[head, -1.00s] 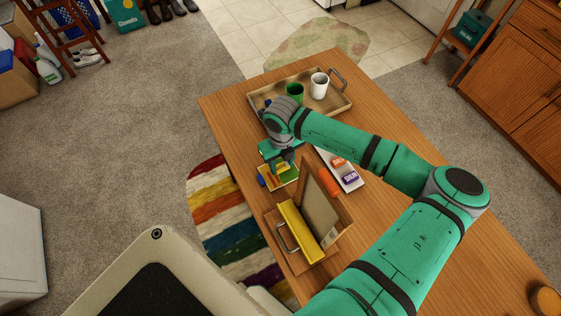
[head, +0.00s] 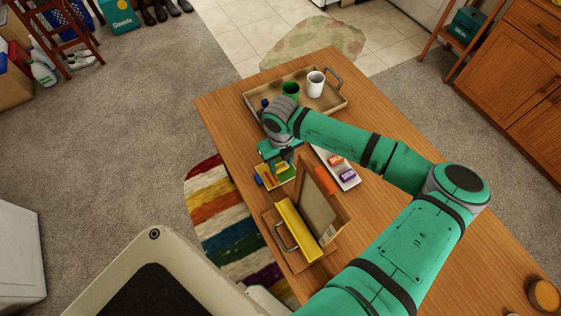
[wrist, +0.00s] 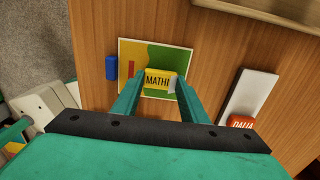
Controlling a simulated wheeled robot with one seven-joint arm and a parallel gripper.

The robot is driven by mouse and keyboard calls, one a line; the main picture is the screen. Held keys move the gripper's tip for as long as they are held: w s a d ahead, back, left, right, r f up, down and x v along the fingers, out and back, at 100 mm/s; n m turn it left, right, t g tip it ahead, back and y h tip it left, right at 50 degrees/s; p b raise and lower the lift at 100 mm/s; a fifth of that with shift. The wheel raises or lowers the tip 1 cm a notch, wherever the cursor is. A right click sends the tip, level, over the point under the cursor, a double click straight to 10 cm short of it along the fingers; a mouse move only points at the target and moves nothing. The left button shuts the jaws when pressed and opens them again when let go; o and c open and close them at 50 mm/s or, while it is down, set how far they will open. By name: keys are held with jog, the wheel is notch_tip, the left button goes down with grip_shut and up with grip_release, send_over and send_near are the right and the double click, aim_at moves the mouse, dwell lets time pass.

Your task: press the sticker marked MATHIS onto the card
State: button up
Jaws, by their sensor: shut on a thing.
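The MATHIS sticker (wrist: 157,81) is a small yellow piece with black letters; its last letter is hidden. My gripper (wrist: 158,88) is shut on it, one finger at each side. The card (wrist: 177,55) lies flat on the wooden table, yellow and green with a small red bar at its left. The sticker is over the card's lower middle part; I cannot tell whether it touches the card. In the head view my gripper (head: 285,157) is above the card (head: 285,180) and covers part of it.
A blue block (wrist: 112,67) lies left of the card. A white strip (wrist: 256,92) to the right bears a red and a purple piece. An orange piece (head: 325,181) and a wooden box (head: 325,248) are nearby. A tray (head: 331,103) with two cups stands behind.

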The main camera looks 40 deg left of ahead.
jog(key=shift+w+f, duration=0.15)
jog(key=shift+a+f, duration=0.1)
jog(key=shift+d+f, duration=0.15)
jog(key=shift+d, duration=0.05)
dwell(0.3)
jog(key=o, duration=1.1)
jog(key=shift+s+a, duration=0.1)
jog(key=shift+s, duration=0.1)
jog(key=shift+r, duration=3.05)
